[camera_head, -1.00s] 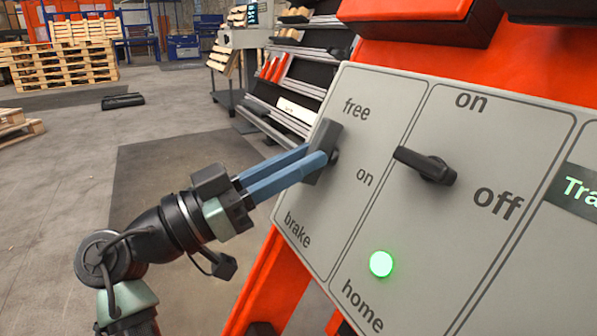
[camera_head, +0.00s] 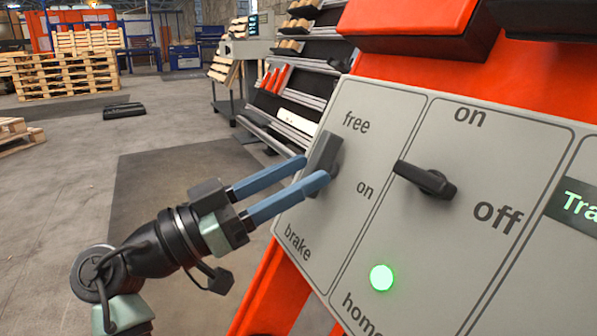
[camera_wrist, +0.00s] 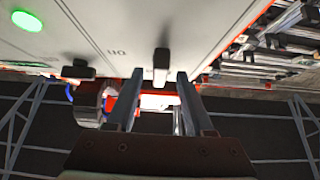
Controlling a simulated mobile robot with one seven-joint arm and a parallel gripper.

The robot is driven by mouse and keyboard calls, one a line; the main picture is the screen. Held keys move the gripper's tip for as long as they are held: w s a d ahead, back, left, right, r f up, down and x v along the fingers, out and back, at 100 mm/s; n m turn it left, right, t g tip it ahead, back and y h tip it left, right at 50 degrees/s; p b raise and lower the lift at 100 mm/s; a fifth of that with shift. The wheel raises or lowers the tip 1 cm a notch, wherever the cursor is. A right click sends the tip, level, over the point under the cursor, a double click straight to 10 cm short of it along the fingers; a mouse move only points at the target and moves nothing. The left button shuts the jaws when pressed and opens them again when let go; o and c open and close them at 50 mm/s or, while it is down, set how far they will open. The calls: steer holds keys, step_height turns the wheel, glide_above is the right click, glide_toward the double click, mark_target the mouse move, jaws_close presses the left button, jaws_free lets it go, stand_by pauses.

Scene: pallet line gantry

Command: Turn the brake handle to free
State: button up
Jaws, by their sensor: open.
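The brake handle (camera_head: 325,152) is a dark grey bar on the left section of the grey panel (camera_head: 383,125). It runs roughly upright along the panel, its upper end near the "free" label (camera_head: 356,123). The "on" label (camera_head: 364,189) is lower right of it. My gripper (camera_head: 312,170) is open, its blue fingers apart, with the tips close to the handle's lower part. In the wrist view the handle (camera_wrist: 162,62) shows just beyond and between the fingertips of my gripper (camera_wrist: 160,76). I cannot tell whether either finger touches it.
A second black rotary switch (camera_head: 428,181) sits to the right, between "on" and "off". A lit green button (camera_head: 381,278) is below it. A red housing (camera_head: 420,65) stands behind the panel. Open floor (camera_head: 75,190) lies to the left.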

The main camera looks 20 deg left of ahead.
steer(key=p+v, duration=0.5)
steer(key=v, duration=0.7)
steer(key=shift+s, duration=0.25)
steer(key=shift+a+f, duration=0.1)
steer(key=shift+a, duration=0.1)
